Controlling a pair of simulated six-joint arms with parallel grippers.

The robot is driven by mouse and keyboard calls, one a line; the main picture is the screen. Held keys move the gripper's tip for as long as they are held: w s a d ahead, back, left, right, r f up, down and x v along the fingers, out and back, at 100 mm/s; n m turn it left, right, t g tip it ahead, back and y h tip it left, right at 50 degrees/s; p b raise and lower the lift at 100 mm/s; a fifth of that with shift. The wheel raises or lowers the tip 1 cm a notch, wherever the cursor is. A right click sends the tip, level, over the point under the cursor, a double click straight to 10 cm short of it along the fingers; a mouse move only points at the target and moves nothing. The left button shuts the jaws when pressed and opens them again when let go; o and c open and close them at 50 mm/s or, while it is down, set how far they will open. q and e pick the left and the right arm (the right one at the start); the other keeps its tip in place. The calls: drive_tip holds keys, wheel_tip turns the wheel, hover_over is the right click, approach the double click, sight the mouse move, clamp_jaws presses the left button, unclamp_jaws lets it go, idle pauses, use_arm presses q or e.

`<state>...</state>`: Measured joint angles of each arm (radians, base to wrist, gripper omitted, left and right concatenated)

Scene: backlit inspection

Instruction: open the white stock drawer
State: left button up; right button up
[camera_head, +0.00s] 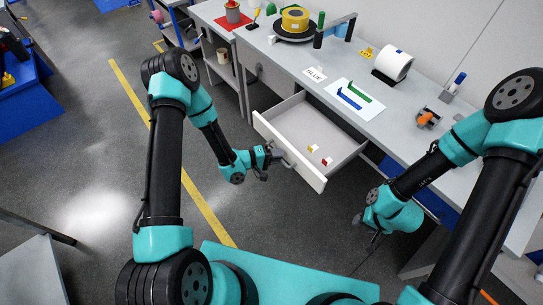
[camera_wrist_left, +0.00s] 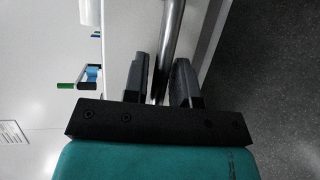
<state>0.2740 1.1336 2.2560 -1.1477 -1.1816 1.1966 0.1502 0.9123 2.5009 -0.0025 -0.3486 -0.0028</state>
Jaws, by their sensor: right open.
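The white stock drawer (camera_head: 312,124) is pulled well out from under the grey workbench, and its inside shows. Its white front panel (camera_head: 300,165) faces my side and carries a grey bar handle. My left gripper (camera_head: 270,160) is at this handle, outside the panel. In the left wrist view the handle bar (camera_wrist_left: 168,42) runs between the two dark fingers of my left gripper (camera_wrist_left: 161,85), which are close on either side of it. My right gripper (camera_head: 366,229) is open and empty, low to the right of the drawer, apart from it.
Small yellow-white and red-white pieces (camera_head: 320,155) lie in the drawer. On the bench (camera_head: 385,121) above stand a yellow spool (camera_head: 295,19), a white roll (camera_head: 394,64) and a white sheet with blue and green brackets (camera_head: 354,98). The floor left of the drawer is clear.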

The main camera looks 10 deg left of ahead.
use_arm(q)
drive_tip(key=v, duration=1.7)
drive_tip(key=shift+a, duration=0.15)
wheel_tip(320, 180, down, 6)
drive_tip(key=d+m+g+y, duration=0.2)
drive_tip(key=m+g+y, duration=0.1)
drive_tip(key=y, duration=0.4)
drive_tip(key=s+d+m+g+y, duration=0.2)
drive_tip(key=s+g+y, duration=0.1)
drive_tip(key=s, duration=0.6)
drive_tip(key=shift+s+d+r+g, duration=0.35)
drive_tip(key=shift+r+g, duration=0.1)
drive_tip(key=shift+g, duration=0.15)
idle(1.5)
